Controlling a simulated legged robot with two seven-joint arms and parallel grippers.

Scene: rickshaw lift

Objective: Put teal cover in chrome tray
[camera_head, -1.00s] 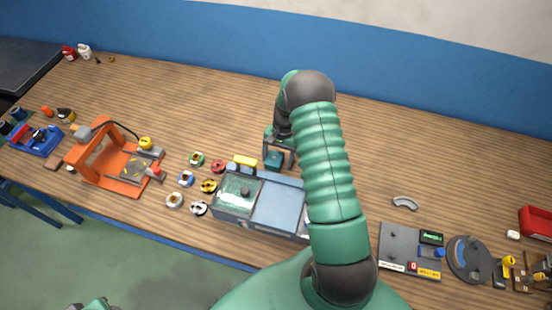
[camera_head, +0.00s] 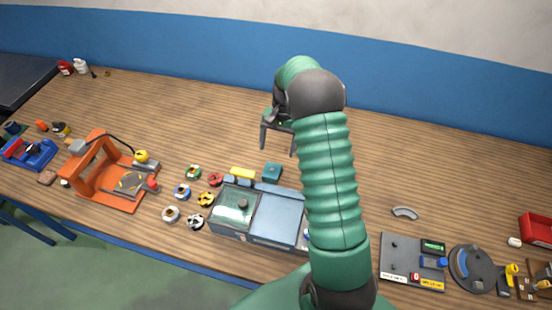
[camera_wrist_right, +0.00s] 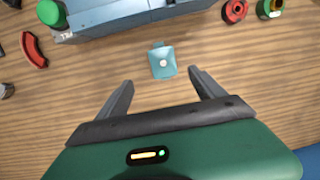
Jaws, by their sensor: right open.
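The teal cover (camera_head: 272,173), a small block with a pale dot on top, rests on the wooden table just behind the blue-grey box. It also shows in the right wrist view (camera_wrist_right: 162,68), beyond the fingertips. My right gripper (camera_head: 278,146) is open and empty, raised behind and above the cover. Its two spread fingers show in the right wrist view (camera_wrist_right: 161,76), apart from the cover. I cannot pick out a chrome tray with certainty. My left gripper is not in view.
The blue-grey box (camera_head: 278,215) with a glassy left lid stands at the front edge, partly hidden by my right arm. Small coloured spools (camera_head: 205,199) and an orange frame (camera_head: 111,188) are left. A grey panel (camera_head: 400,258) is right.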

